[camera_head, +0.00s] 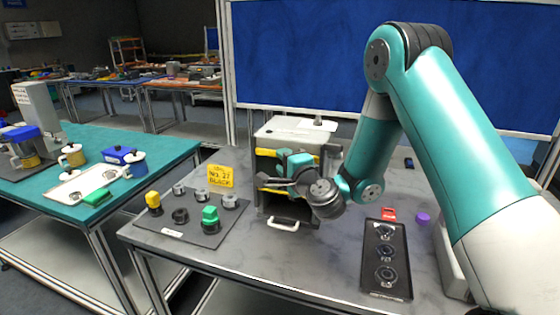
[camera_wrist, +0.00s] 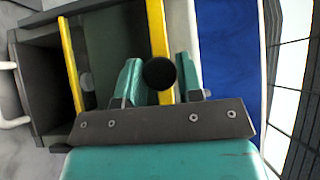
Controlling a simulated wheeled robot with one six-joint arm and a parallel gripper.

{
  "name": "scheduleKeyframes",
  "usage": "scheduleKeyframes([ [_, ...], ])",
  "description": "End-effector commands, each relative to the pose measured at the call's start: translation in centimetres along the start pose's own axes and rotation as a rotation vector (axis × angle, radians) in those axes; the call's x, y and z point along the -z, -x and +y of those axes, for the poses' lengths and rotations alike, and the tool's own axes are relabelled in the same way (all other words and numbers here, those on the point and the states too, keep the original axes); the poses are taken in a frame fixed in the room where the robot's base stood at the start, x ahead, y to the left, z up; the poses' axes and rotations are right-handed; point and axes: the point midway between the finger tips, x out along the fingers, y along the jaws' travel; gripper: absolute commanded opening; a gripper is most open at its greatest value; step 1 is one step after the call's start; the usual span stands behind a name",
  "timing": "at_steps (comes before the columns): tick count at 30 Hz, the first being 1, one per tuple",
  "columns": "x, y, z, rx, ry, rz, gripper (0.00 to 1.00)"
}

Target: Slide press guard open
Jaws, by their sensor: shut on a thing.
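The press (camera_head: 296,130) is a grey box with a pale top at the back middle of the table. Its guard (camera_wrist: 113,50) is a dark, see-through panel between two yellow bars. A round black knob (camera_wrist: 159,73) sits on one yellow bar (camera_wrist: 155,20). My gripper (camera_head: 290,168) is at the press front, with its teal fingers on either side of the knob, shut on it. The other yellow bar (camera_wrist: 71,62) borders a dark opening (camera_wrist: 28,90) below the guard. In the head view my gripper and wrist hide part of the guard.
A white handle (camera_head: 283,224) sticks out low at the press front. A dark mat (camera_head: 190,232) with several small parts lies to the left, by a yellow sign (camera_head: 221,176). A black tray (camera_head: 386,262) with round parts lies to the right. The front middle table is clear.

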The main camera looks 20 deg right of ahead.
Motion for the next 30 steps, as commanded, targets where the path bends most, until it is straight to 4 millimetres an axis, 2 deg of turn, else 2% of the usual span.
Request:
scheduleKeyframes([
  [1, -0.36, -0.02, -1.45, -0.002, -0.005, -0.015, 0.00],
  [3, -0.13, 0.03, -1.90, -0.002, -0.005, -0.012, 0.00],
  [15, 0.36, 0.15, -1.99, -0.003, -0.006, -0.006, 0.00],
  [16, 0.37, 0.15, -2.00, -0.003, -0.007, -0.006, 0.36],
  [19, 0.42, 0.16, -2.01, -0.002, -0.006, -0.005, 0.58],
  [30, 0.23, 0.32, -1.97, 0.001, -0.005, -0.005, 0.58],
])
